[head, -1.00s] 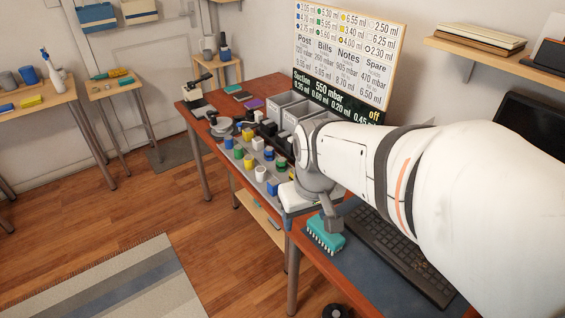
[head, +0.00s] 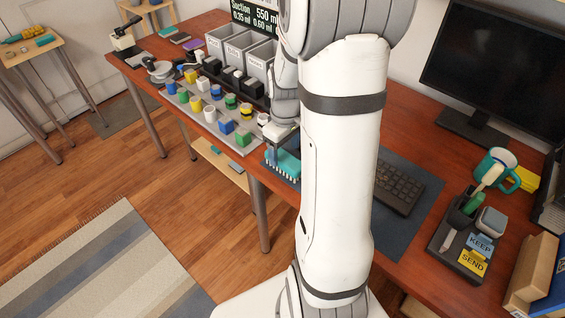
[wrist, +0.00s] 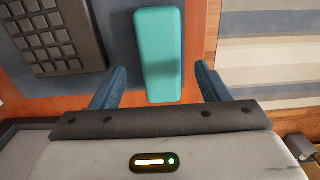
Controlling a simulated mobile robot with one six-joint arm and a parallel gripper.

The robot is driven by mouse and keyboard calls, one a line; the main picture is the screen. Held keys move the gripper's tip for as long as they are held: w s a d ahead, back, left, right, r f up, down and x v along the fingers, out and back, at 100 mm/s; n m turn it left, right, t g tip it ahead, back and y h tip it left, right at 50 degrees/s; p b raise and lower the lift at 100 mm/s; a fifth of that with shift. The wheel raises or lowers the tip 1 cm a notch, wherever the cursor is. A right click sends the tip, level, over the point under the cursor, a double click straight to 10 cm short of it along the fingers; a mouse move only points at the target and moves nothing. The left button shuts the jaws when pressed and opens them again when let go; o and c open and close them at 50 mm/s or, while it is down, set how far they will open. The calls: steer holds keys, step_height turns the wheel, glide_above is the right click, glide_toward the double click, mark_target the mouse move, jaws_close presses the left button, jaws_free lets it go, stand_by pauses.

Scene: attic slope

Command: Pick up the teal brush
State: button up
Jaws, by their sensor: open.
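The teal brush (head: 287,163) lies on the dark desk mat near the desk's front edge in the head view, partly hidden behind my arm and gripper. Its bristles show along its lower side. In the wrist view its smooth teal back (wrist: 160,45) runs lengthwise between the fingers. My gripper (wrist: 161,76) is open, with one blue finger on each side of the brush's near end and a visible gap on both sides. The brush is not gripped. I cannot tell the exact height of the fingertips above the mat.
A keyboard (head: 397,187) lies right of the brush. A grey tray (head: 236,144) with several coloured blocks and cups stands to its left. A monitor (head: 495,68), a mug (head: 492,168) and a desk organiser (head: 447,245) are farther right. Open floor lies in front.

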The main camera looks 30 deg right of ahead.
mark_target(285, 157)
step_height(285, 157, down, 4)
steer(key=shift+s+f, duration=0.1)
steer(key=shift+c, duration=0.4)
steer(key=c, duration=1)
step_height(285, 157, up, 10)
steer(key=shift+r+p, duration=0.1)
steer(key=shift+p, duration=0.3)
